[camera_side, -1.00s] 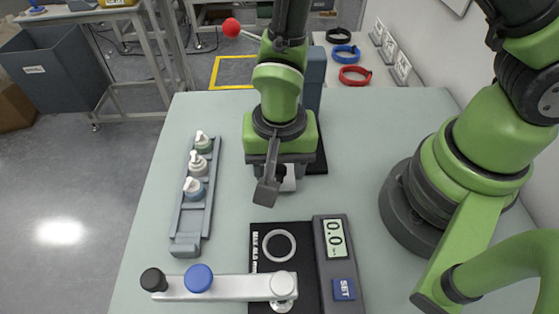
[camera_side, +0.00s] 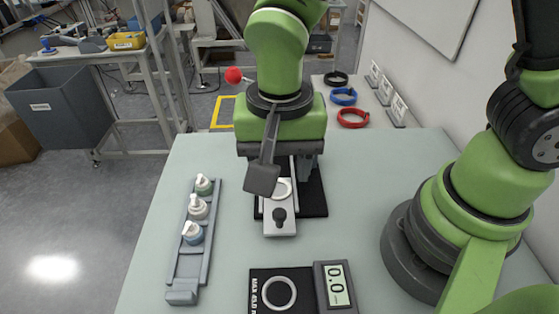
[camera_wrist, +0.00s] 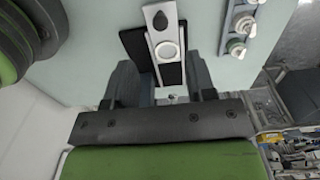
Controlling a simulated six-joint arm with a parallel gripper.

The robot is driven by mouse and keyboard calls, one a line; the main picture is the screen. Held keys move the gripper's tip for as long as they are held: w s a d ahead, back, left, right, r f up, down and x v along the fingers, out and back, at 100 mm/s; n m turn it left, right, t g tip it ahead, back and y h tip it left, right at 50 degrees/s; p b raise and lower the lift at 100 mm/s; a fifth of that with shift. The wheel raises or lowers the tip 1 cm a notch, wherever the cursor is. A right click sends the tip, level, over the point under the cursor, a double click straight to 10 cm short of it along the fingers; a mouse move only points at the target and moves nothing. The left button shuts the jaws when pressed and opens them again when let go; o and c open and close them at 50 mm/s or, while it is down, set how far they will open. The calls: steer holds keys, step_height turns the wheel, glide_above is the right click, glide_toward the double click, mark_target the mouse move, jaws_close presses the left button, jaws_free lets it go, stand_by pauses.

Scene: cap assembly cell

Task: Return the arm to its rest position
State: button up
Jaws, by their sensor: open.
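The silver plate also shows in the wrist view (camera_wrist: 153,17), beyond the fingertips, on a black base (camera_wrist: 133,42). A grey camera-like block on my wrist partly hides the fingers and the plate in the side view.
A grey rack (camera_side: 187,266) with three pump-topped bottles stands at left. A black plate (camera_side: 262,300) with a ring and a display unit (camera_side: 338,285) reading 0.0 lie in front. Red, blue and black rings (camera_side: 352,118) lie at the back right. Bench between is clear.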

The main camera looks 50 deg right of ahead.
steer(key=s+d+r+n+t+y, duration=0.1)
steer(key=s+d+r+n+t, duration=0.1)
steer(key=d+r, duration=0.3)
steer(key=s+d+r+n+t+y, duration=0.1)
steer(key=s+d+r+n+t, duration=0.2)
steer(key=r, duration=0.8)
steer(key=s+d+t, duration=0.2)
steer(key=d, duration=0.1)
steer(key=shift+s+d+r, duration=0.25)
steer(key=shift+s, duration=0.05)
